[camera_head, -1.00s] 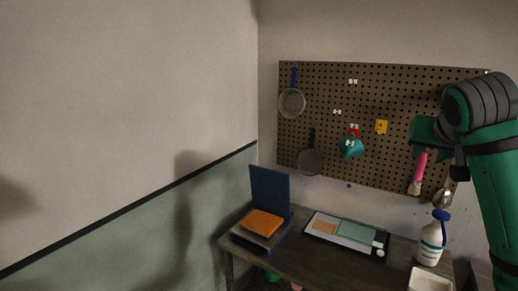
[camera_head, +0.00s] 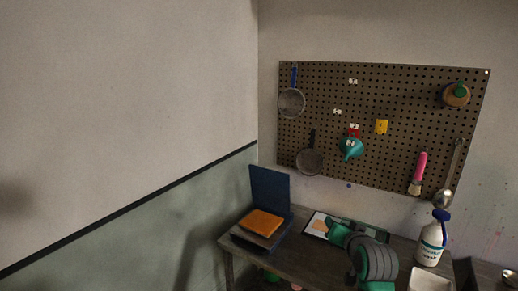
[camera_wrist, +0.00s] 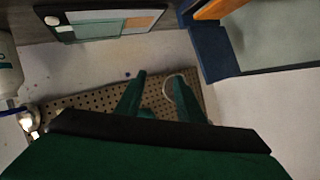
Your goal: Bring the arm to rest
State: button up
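My green gripper (camera_head: 338,232) is low over the table in the head view, in front of the tablet-like board. The grey-ringed part of my arm is just behind it. In the wrist view, the two green fingers of my gripper (camera_wrist: 159,78) stand apart with nothing between them. The pegboard and pale wall show beyond the fingers. Whether the gripper touches the table or board cannot be told.
The dark table (camera_head: 285,262) holds a blue stand with an orange block (camera_head: 261,223), a framed board (camera_head: 318,227), a white spray bottle (camera_head: 431,245) and a white tray (camera_head: 428,280). A pegboard (camera_head: 400,95) with hung tools is on the wall behind.

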jog(key=s+a+f+t, duration=0.1)
jog(key=s+a+f, duration=0.2)
jog(key=a+f, duration=0.4)
jog(key=s+a+f, duration=0.3)
jog(key=a+f, duration=0.1)
jog(key=f, duration=0.5)
jog(key=s+a+f+m, duration=0.1)
jog(key=s+a+f, duration=0.8)
jog(key=s+f, duration=0.45)
jog(key=s+a+f+n, duration=0.1)
jog(key=s+a, duration=0.1)
jog(key=s, duration=0.7)
jog(key=s+a+f+n, duration=0.1)
jog(key=s+a, duration=0.1)
jog(key=s, duration=0.8)
jog(key=s+r+n, duration=0.2)
jog(key=s+r, duration=0.1)
jog(key=s, duration=0.5)
jog(key=s+r+n, duration=0.2)
jog(key=s+r, duration=0.1)
jog(key=s, duration=0.6)
jog(key=shift+a+r+t, duration=0.15)
jog(key=shift+r+t, duration=0.05)
jog(key=shift+t, duration=0.1)
